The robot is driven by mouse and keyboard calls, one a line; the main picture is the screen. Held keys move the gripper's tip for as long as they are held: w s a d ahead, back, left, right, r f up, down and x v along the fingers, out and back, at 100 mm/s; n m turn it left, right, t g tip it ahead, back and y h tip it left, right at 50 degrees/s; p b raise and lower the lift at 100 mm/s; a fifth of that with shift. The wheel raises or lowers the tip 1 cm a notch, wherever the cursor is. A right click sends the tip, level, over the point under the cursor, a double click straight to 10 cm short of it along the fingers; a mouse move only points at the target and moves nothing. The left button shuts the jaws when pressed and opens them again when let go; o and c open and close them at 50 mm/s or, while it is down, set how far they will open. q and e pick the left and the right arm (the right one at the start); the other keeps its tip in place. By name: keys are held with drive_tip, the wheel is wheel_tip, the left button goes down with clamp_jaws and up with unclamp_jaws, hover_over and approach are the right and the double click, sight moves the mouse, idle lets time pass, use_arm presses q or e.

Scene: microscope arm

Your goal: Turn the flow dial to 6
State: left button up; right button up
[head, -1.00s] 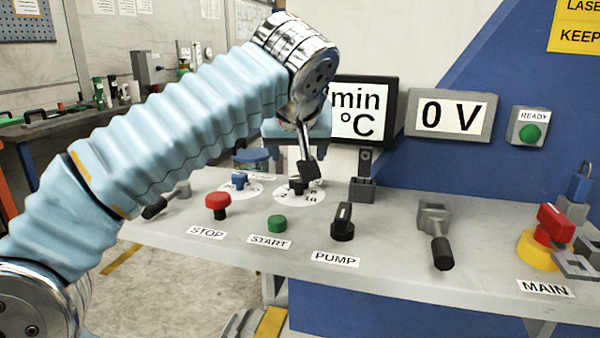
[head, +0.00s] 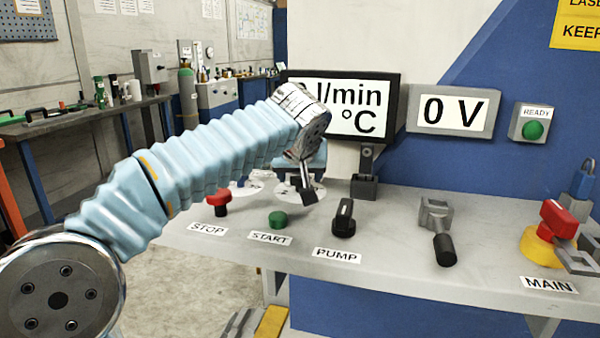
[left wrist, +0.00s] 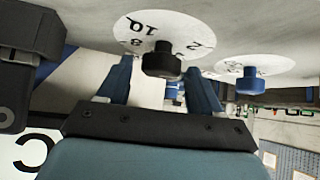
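The dial with a black knob (left wrist: 161,61) has a white disc (left wrist: 178,27) marked with numbers; 2, 8 and 10 can be read in the left wrist view. The knob's pointer setting cannot be made out. My left gripper (left wrist: 160,78) is open, with its two blue fingers on either side of the knob and gaps showing between. In the head view my left gripper (head: 306,172) is low over the console and hides most of this dial's disc (head: 287,190). My right gripper is not in view.
A second dial with a blue knob (left wrist: 250,80) sits beside it. The red STOP button (head: 217,200), green START button (head: 277,219) and black PUMP switch (head: 343,218) stand close in front. A display (head: 365,105) rises behind, its left part hidden.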

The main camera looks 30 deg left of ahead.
use_arm(q)
drive_tip(key=c, duration=0.9)
